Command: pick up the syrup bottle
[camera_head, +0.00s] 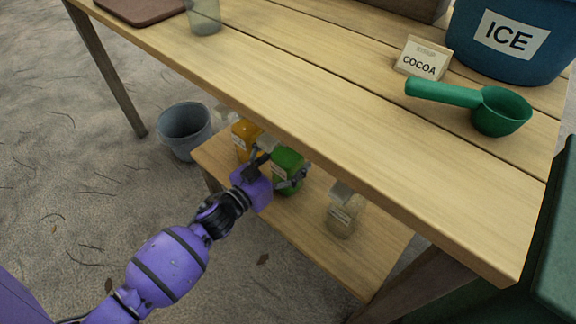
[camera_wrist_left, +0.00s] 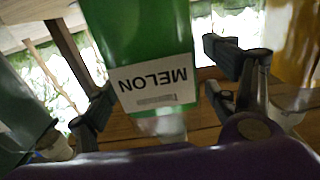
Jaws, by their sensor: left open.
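Several syrup bottles stand on the lower shelf of the wooden table. The green bottle (camera_head: 288,160) is in the middle, and in the left wrist view it carries a white MELON label (camera_wrist_left: 154,83), shown upside down. My left gripper (camera_head: 277,168) is at the green bottle, open, with one finger on either side of it. In the left wrist view gaps show between the fingers and the bottle. An orange bottle (camera_head: 245,138) stands just to the left of it. A pale, clear bottle (camera_head: 343,212) stands to the right. My right gripper is not in view.
On top are a green scoop (camera_head: 500,110), a COCOA sign (camera_head: 422,62), a blue ICE bucket (camera_head: 510,45) and a glass (camera_head: 203,17). A grey bucket (camera_head: 185,130) stands on the ground.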

